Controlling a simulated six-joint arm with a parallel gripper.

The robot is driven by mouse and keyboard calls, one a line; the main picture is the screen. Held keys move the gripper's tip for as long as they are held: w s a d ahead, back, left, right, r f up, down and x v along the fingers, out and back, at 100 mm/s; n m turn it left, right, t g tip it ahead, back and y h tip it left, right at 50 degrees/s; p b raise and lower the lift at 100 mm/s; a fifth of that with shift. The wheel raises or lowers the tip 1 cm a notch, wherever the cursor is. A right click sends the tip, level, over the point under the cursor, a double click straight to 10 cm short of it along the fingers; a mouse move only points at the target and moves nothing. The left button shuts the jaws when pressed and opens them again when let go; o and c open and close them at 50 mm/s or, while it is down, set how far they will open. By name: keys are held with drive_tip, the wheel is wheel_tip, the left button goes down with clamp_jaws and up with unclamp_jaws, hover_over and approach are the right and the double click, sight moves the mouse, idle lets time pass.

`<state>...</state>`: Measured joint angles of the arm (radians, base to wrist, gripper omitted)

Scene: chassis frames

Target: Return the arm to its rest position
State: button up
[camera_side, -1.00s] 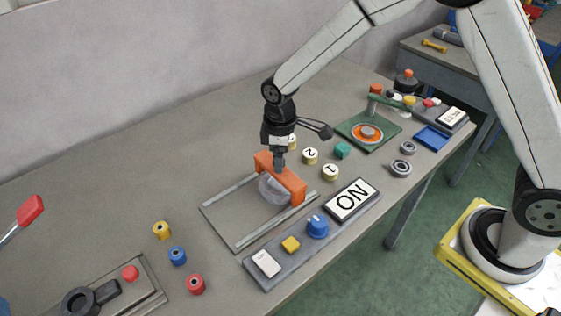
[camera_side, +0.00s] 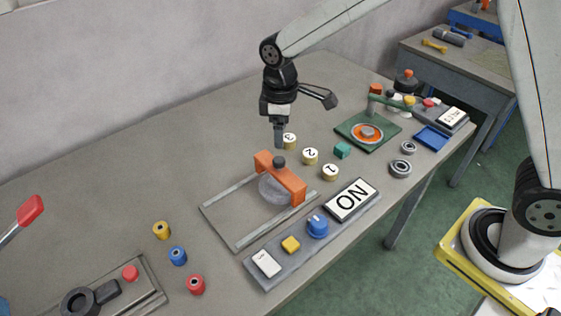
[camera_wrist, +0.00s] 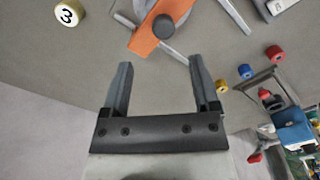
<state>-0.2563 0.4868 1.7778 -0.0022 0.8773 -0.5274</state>
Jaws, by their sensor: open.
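My gripper (camera_side: 279,134) hangs above the table, pointing down. It is clear of the orange bridge (camera_side: 292,188) with its dark knob (camera_side: 279,162), which stands on a frame with two grey rails (camera_side: 224,229). In the wrist view my gripper (camera_wrist: 160,82) shows two separate fingers with nothing between them. The orange bridge (camera_wrist: 146,38) and the dark knob (camera_wrist: 164,26) lie beyond the fingertips there. A grey disc (camera_side: 268,190) sits under the bridge, partly hidden by it.
A control panel with a blue knob (camera_side: 318,226) and an ON plate (camera_side: 352,200) lies along the front edge. Numbered cylinders (camera_side: 310,156) stand right of the frame. Coloured spools (camera_side: 177,256) stand to its left. A green plate (camera_side: 352,143) lies farther right. The table's back left is bare.

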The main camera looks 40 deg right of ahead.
drive_tip(key=shift+s+d, duration=0.35)
drive_tip(key=shift+d, duration=0.05)
drive_tip(key=s+d+f+m+t, duration=0.2)
drive_tip(key=s+d+m, duration=0.7)
drive_tip(key=s, duration=0.6)
drive_tip(key=shift+s+d+t, duration=0.15)
drive_tip(key=shift+d+t, duration=0.15)
drive_tip(key=shift+d, duration=0.55)
